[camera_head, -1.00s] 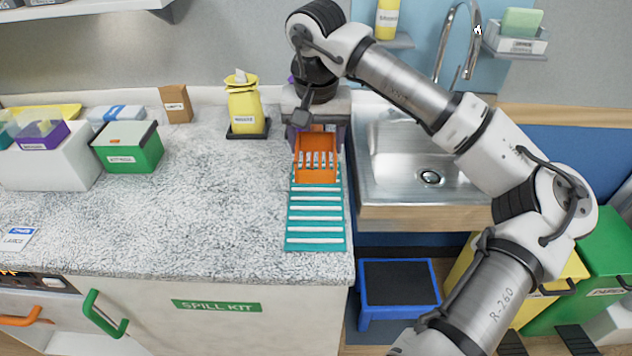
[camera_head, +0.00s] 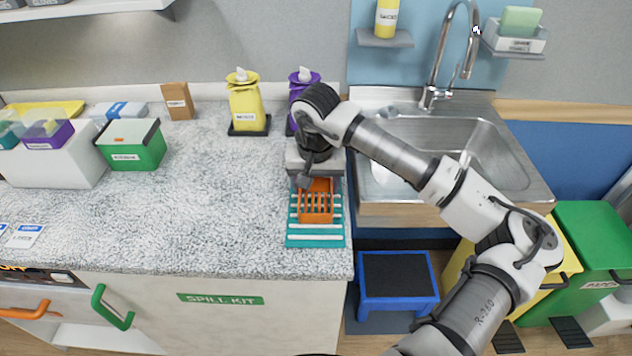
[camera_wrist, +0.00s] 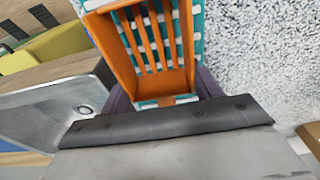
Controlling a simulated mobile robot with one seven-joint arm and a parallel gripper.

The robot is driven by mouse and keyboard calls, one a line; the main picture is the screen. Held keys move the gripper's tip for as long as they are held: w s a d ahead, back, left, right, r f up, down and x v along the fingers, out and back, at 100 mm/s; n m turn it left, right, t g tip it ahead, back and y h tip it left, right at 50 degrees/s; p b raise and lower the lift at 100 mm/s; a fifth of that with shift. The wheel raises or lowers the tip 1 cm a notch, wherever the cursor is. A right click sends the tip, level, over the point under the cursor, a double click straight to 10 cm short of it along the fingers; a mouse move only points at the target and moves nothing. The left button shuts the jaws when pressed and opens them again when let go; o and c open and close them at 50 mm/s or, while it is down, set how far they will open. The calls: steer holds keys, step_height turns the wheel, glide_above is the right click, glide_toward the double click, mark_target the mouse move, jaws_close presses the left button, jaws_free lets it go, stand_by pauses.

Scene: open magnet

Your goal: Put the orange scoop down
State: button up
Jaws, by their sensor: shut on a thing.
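The orange scoop (camera_head: 316,206) is a slotted, open box shape at the end of my arm in the head view. My gripper (camera_head: 311,184) is shut on it. In the wrist view the scoop (camera_wrist: 150,45) fills the upper middle, with white and teal slats showing through its slots. The teal rack with white ridges (camera_head: 315,241) lies on the counter directly under the scoop. Whether the scoop touches the rack or is just above it, I cannot tell. The gripper's fingertips are mostly hidden in both views.
The speckled counter (camera_head: 220,190) is clear to the left of the rack. The sink (camera_head: 440,150) lies to the right. Yellow (camera_head: 243,103) and purple (camera_head: 303,85) bottles stand behind, and a green box (camera_head: 135,148) stands at left. A blue step stool (camera_head: 398,285) is on the floor.

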steer(key=shift+f+b, duration=0.2)
steer(key=shift+b, duration=0.1)
steer(key=o, duration=1.1)
steer(key=shift+r, duration=0.1)
steer(key=shift+r+p, duration=0.25)
steer(key=shift+p, duration=0.2)
steer(key=shift+r+b, duration=0.3)
steer(key=shift+b, duration=0.15)
steer(key=r+b, duration=0.1)
steer(key=r, duration=0.2)
steer(key=s+r+b, duration=0.1)
steer(key=r, duration=0.3)
steer(key=r+b, duration=0.1)
steer(key=r, duration=0.3)
steer(key=shift+s, duration=0.2)
